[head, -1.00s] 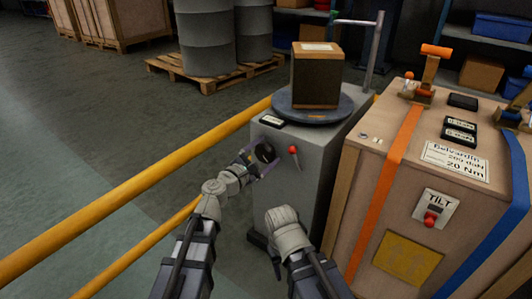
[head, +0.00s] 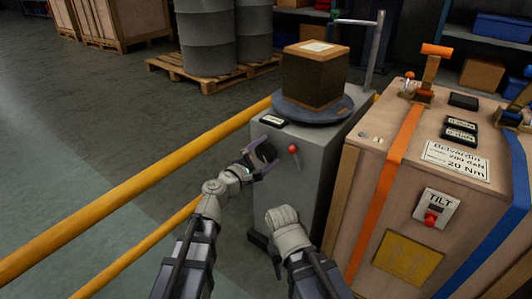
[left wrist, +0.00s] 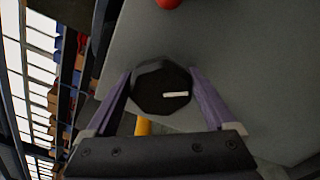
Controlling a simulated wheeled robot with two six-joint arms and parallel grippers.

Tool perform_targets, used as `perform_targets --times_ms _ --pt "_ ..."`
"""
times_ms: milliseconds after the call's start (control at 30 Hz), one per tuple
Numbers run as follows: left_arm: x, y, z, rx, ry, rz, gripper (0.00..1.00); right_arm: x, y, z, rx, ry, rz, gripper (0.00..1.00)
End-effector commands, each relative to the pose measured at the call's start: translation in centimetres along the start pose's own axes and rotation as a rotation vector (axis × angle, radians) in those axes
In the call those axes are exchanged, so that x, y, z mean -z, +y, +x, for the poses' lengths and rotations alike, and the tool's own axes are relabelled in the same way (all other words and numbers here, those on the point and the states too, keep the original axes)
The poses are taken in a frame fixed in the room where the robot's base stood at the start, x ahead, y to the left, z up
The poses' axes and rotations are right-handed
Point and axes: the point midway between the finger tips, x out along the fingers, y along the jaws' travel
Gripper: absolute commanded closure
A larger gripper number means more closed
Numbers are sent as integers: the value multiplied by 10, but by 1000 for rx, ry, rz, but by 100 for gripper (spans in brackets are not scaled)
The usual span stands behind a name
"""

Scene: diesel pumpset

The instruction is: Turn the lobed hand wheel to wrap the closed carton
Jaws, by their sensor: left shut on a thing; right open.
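The closed carton (head: 315,76) sits upright on a round blue-grey turntable (head: 345,112) on top of the grey machine cabinet (head: 318,170). The black lobed hand wheel (head: 267,153) is on the cabinet's front. My left gripper (head: 264,162) is shut on the hand wheel. In the left wrist view the wheel (left wrist: 161,88), with a pale mark on its face, lies between the two purple fingers of my gripper (left wrist: 163,95). My right arm (head: 287,232) points toward the cabinet's lower front; its fingers are hidden.
A red-knobbed lever (head: 293,151) is just right of the wheel. A yellow rail (head: 150,181) runs along the left. A large strapped crate (head: 345,205) with a tilt label (head: 434,210) stands close on the right. Drums (head: 208,40) stand on a pallet behind.

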Motion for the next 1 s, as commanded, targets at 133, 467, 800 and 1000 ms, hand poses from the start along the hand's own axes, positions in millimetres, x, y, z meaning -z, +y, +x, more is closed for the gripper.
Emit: perform_targets --times_ms 133,467,800,1000 --pt "0 -2 0 1 0 141 66 0 0 1 0 0 0 50" --pt "0 -3 -1 1 0 451 66 0 0 3 0 0 0 50" --pt "1 -4 -1 1 -1 712 66 0 0 4 0 0 0 50" --pt "1 -5 -1 1 -1 810 66 0 0 4 0 0 0 50"
